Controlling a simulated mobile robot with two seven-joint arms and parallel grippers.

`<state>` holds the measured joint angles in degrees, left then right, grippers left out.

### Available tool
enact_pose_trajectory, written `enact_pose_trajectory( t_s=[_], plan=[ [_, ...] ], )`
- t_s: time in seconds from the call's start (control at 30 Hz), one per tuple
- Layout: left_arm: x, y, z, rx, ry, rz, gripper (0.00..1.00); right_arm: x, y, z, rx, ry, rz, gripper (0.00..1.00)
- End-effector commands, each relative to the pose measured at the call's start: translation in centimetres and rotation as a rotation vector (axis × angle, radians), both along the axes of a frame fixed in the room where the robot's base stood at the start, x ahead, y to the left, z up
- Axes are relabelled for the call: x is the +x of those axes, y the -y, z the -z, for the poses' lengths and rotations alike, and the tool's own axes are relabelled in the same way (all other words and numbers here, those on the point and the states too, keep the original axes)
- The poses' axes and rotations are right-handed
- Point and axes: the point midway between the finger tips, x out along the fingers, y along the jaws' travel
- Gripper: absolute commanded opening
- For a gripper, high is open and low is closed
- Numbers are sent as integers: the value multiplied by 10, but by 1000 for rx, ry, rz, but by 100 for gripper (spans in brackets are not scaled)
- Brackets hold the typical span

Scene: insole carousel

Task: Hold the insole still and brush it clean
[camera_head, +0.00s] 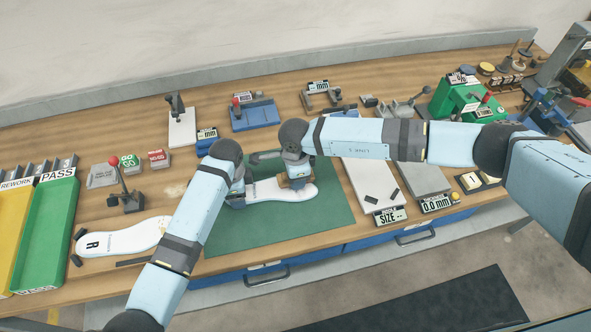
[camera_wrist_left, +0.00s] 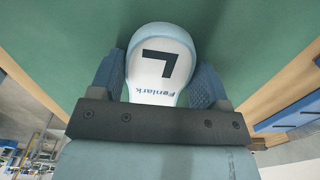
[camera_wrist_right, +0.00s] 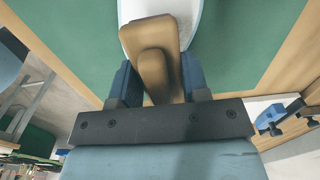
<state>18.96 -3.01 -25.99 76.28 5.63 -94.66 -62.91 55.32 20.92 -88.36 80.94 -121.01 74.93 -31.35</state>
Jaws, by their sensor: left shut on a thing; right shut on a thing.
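A white insole (camera_head: 282,190) lies on the green mat (camera_head: 325,222) in the middle of the bench. My left gripper (camera_head: 238,196) is shut on the insole's heel end, which shows a black L and lettering in the left wrist view (camera_wrist_left: 162,65). My right gripper (camera_wrist_right: 155,85) is shut on a brown wooden brush (camera_wrist_right: 150,38). The brush also shows in the head view (camera_head: 297,182), over the wider end of the insole. Its bristles are hidden, so I cannot tell if they touch the insole.
Another insole marked R (camera_head: 122,238) lies left of the mat. Green PASS (camera_head: 45,232) and yellow REWORK (camera_head: 14,225) trays stand at the far left. A red-knobbed lever stand (camera_head: 127,199) is near them. Gauges and fixtures line the back; bare mat lies in front of the insole.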

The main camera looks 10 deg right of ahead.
Motion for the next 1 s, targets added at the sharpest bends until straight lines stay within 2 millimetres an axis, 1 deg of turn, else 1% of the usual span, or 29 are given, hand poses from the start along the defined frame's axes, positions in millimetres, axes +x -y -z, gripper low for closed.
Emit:
enact_pose_trajectory(
  t_s=[0.13, 0.47, 0.57, 0.8, 1.0],
  plan=[
    [0, 0, 0, 0, 0, 0, 47, 0, 0, 9, 0, -1, 1, 23],
    [0, 0, 0, 0, 0, 0, 47, -1, 0, 10, 0, 0, 0, 23],
    [0, 0, 0, 0, 0, 0, 47, -6, 1, 10, 0, 0, -2, 23],
    [0, 0, 0, 0, 0, 0, 47, -29, 3, 10, -1, -1, -1, 23],
    [0, 0, 0, 0, 0, 0, 47, -37, 3, 10, 0, 0, 0, 23]
  ],
)
